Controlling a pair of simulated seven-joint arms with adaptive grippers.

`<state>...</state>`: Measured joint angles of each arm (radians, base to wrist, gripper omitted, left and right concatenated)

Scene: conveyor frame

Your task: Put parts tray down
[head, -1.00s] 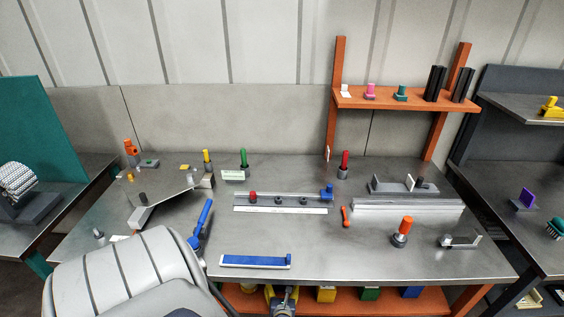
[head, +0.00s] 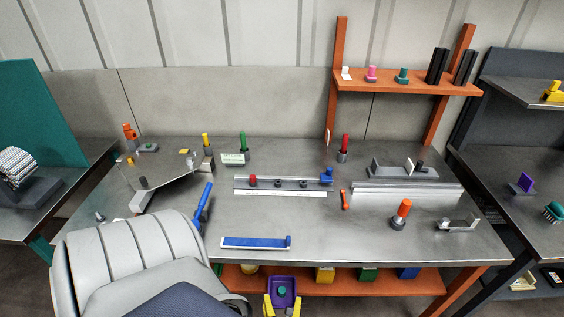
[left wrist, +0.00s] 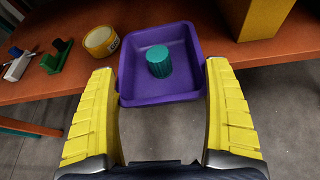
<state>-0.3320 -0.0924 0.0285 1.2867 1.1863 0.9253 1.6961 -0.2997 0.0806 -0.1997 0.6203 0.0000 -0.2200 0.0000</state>
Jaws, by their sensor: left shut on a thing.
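The parts tray is a purple square tray (head: 293,284) at the bottom of the head view, by the front of the orange lower shelf. It holds a teal ribbed part (left wrist: 160,61). My left gripper (head: 282,303) is shut on the tray, with its two yellow fingers at the tray's sides. In the left wrist view, the tray (left wrist: 160,98) overlaps the shelf's front edge, and its near side shows over the grey floor. I cannot tell whether it touches the shelf. My right gripper is not in view.
The orange lower shelf (head: 390,284) lies under the steel bench (head: 350,244). A yellow bin (head: 325,275), a green bin (head: 368,274) and a blue bin stand right of the tray. A yellow tape roll (left wrist: 100,41) sits left of it.

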